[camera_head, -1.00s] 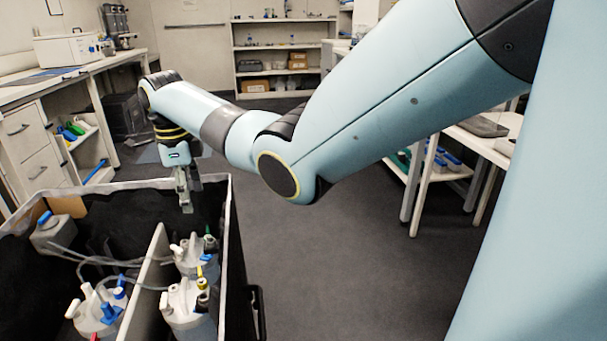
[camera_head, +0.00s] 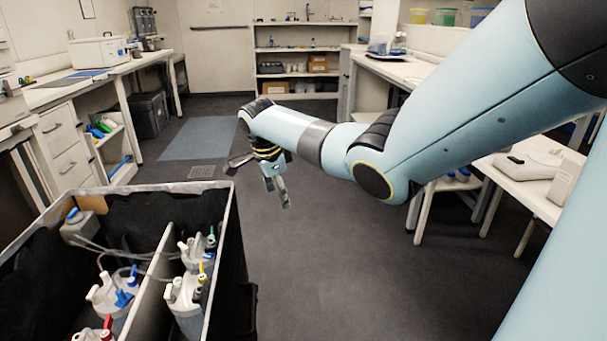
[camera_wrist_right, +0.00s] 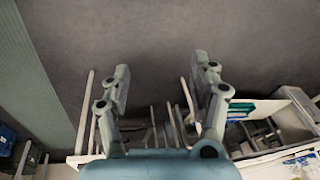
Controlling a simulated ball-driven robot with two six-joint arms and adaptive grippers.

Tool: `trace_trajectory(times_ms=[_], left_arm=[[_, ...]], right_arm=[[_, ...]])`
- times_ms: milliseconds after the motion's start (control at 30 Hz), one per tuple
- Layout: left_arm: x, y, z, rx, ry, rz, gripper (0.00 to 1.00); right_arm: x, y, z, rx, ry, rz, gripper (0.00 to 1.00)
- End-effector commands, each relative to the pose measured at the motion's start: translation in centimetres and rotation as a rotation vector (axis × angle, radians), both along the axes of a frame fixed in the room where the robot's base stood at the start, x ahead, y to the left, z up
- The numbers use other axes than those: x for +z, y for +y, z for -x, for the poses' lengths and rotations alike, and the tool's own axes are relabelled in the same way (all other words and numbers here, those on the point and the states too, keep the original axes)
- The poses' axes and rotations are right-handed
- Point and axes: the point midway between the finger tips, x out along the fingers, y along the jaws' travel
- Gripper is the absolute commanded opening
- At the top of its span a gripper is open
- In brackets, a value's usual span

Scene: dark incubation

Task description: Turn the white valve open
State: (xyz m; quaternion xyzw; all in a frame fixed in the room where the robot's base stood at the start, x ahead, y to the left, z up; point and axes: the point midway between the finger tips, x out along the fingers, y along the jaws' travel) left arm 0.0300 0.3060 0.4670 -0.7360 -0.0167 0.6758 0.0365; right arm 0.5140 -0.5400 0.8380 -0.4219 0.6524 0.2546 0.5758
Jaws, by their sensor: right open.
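Clear bottles with white caps and small valves stand in the black box (camera_head: 232,215) at the lower left of the head view. White valve handles show on the back bottle (camera_head: 190,252), the front bottle (camera_head: 183,292) and the left bottle (camera_head: 103,292). I cannot tell which one the task means. My right gripper (camera_head: 277,192) hangs in the air to the right of the box, over the floor, apart from the bottles. In the right wrist view the same gripper (camera_wrist_right: 161,68) has its fingers spread with nothing between them. My left gripper is not in view.
A divider (camera_head: 150,290) splits the box, and grey tubes run across it. A grey container with a blue cap (camera_head: 82,228) sits in the back left corner. White benches line the left and right sides. The dark floor (camera_head: 310,270) between is clear.

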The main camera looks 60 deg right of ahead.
Motion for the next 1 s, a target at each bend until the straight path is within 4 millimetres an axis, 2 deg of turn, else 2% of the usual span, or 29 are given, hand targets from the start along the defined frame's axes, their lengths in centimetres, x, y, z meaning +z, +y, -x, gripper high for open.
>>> trace_trajectory(times_ms=[100,300,667,700,900,967,1000], left_arm=[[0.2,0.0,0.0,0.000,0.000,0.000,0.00],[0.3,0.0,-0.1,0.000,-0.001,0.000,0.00],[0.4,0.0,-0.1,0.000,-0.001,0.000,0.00],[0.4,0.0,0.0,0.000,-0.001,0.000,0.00],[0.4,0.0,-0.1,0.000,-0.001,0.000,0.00],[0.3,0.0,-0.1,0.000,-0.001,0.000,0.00],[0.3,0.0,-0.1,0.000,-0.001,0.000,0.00]], right_arm=[[-1.1,-1.4,1.2,0.055,0.019,0.026,0.62],[-2.1,-2.7,2.3,0.118,0.038,0.053,0.62],[-2.4,-3.1,2.6,0.138,0.043,0.061,0.62],[-2.4,-3.1,2.6,0.137,0.043,0.061,0.60],[-2.4,-3.1,2.6,0.137,0.043,0.059,0.34],[-2.9,-2.9,2.9,0.142,0.050,0.057,0.26],[-3.9,-2.5,3.5,0.151,0.063,0.052,0.23]])
